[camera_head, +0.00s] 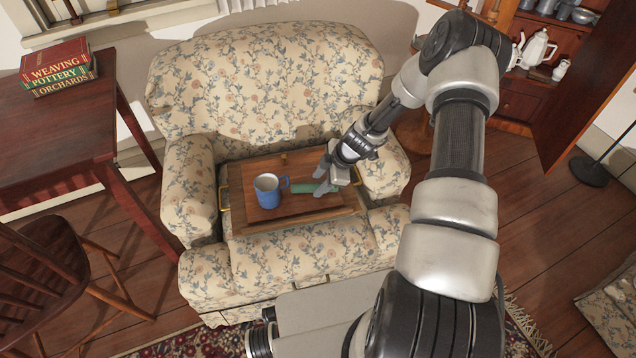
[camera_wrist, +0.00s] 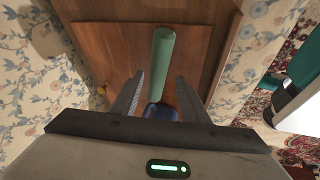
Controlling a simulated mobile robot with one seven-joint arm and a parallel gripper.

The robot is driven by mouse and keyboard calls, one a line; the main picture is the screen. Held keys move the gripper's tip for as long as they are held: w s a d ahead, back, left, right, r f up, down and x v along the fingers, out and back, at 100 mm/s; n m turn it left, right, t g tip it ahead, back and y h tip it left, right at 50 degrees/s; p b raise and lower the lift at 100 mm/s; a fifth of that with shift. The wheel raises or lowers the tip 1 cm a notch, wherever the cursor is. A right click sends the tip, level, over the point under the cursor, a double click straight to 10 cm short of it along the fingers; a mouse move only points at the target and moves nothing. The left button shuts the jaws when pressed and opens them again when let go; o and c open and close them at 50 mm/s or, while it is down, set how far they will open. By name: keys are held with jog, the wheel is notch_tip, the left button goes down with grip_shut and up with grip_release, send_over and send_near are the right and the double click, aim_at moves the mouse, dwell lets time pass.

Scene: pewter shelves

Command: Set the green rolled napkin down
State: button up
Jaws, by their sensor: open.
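The green rolled napkin (camera_head: 303,188) lies on the wooden tray (camera_head: 240,219), right of the blue mug (camera_head: 268,190). In the wrist view the napkin (camera_wrist: 162,58) runs lengthwise, with part of it between my fingers. My gripper (camera_head: 322,182) is low over the right part of the tray, at the napkin's right end. In the wrist view my gripper (camera_wrist: 161,75) has its fingers apart, with gaps showing on both sides of the napkin. The mug (camera_wrist: 160,112) shows partly behind the fingers. My gripper hides part of the napkin in the head view.
The tray rests on the seat of a floral armchair (camera_head: 265,80), between its armrests. A dark red table (camera_head: 50,125) with stacked books (camera_head: 58,68) and a wooden chair (camera_head: 50,270) stand at left. A cabinet (camera_head: 520,100) with white pitchers is at upper right.

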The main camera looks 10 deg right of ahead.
jog(key=p+v, duration=0.2)
jog(key=v, duration=0.8)
jog(key=shift+r, duration=0.2)
jog(key=shift+s, duration=0.15)
jog(key=s+a+r+m+h, duration=0.1)
jog(key=s+a+r+m, duration=0.15)
jog(key=r, duration=0.65)
jog(key=s+a+r+m+h, duration=0.15)
jog(key=s+r, duration=0.25)
jog(key=r, duration=0.5)
jog(key=s+a+r+m+h, duration=0.15)
jog(key=s+r, duration=0.25)
jog(key=r, duration=0.5)
jog(key=s+r+m+t, duration=0.3)
jog(key=s+r+m, duration=0.8)
jog(key=s, duration=0.4)
notch_tip(320, 180, up, 22)
jog(key=p, duration=2.2)
jog(key=shift+d, duration=0.2)
